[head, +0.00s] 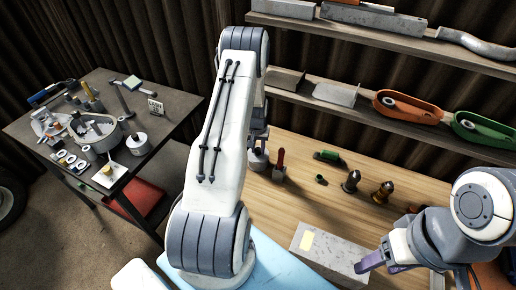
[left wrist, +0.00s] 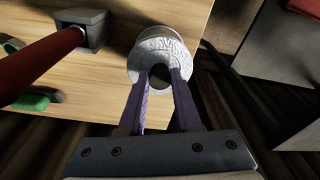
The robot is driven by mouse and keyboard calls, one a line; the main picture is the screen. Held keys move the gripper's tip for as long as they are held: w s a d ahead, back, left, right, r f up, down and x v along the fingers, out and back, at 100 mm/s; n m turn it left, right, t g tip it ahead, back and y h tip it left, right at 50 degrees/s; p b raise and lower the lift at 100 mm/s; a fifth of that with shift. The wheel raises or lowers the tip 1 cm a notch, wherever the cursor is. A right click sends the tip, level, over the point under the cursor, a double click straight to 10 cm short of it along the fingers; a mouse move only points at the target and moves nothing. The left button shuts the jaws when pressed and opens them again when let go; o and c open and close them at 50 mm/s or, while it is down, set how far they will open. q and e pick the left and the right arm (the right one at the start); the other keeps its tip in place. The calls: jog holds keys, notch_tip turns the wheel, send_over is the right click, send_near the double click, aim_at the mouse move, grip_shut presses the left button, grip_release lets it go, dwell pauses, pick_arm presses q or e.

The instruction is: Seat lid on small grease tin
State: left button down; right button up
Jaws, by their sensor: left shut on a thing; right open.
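My left gripper (left wrist: 160,95) has its purple fingers closed at a round, silvery, patterned piece (left wrist: 150,47), which appears to be the lid. The piece is partly hidden by the fingers, and a dark area shows between them. In the head view, a small pale round tin (head: 258,160) stands on the wooden bench just below my left gripper (head: 258,143). I cannot tell whether the lid touches the tin or sits level on it. My right gripper (head: 367,264) is open and empty above the front right of the bench.
A red-handled tool (head: 280,162) stands close right of the tin; it also shows in the left wrist view (left wrist: 45,62). Green parts (head: 328,156) and two dark-tipped fittings (head: 351,181) lie farther right. A grey metal box (head: 325,246) is in front. A cluttered side table (head: 180,108) stands left.

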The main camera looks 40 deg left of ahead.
aim_at(258, 156)
pick_arm(q)
jog(key=shift+f, duration=0.3)
jog(key=c, duration=0.5)
grip_release()
jog(key=shift+s+d+r+b, duration=0.15)
jog(key=shift+r+b, duration=0.4)
jog(key=shift+r, duration=1.2)
jog(key=shift+s+d+r+b, duration=0.15)
jog(key=shift+r+b, duration=0.4)
jog(key=shift+r, duration=1.2)
jog(key=shift+s+d+r+b, duration=0.15)
jog(key=shift+r+b, duration=0.4)
jog(key=shift+r, duration=1.2)
